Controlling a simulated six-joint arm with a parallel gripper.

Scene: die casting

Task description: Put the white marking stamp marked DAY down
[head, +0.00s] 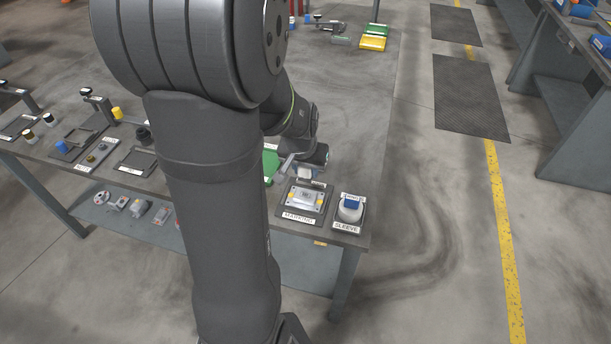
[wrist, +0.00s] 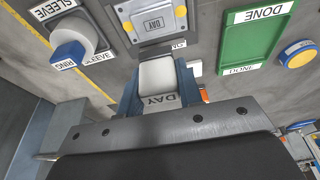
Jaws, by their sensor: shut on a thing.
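The white marking stamp (wrist: 157,80) has DAY written on its near side in the wrist view. My gripper (wrist: 160,95) is shut on it, with a blue finger on each side. In the head view my gripper (head: 306,171) is over the back edge of the marking station, and the stamp is mostly hidden there. The marking station (head: 289,208) holds a metal plate (head: 305,198) with yellow corner spots. In the wrist view the plate (wrist: 152,22) bears a DAY mark and lies just beyond the stamp. I cannot tell whether the stamp touches anything below.
A green DONE tray (wrist: 278,32) and a yellow button (wrist: 299,54) are on the other side. Other fixtures line the table leftward.

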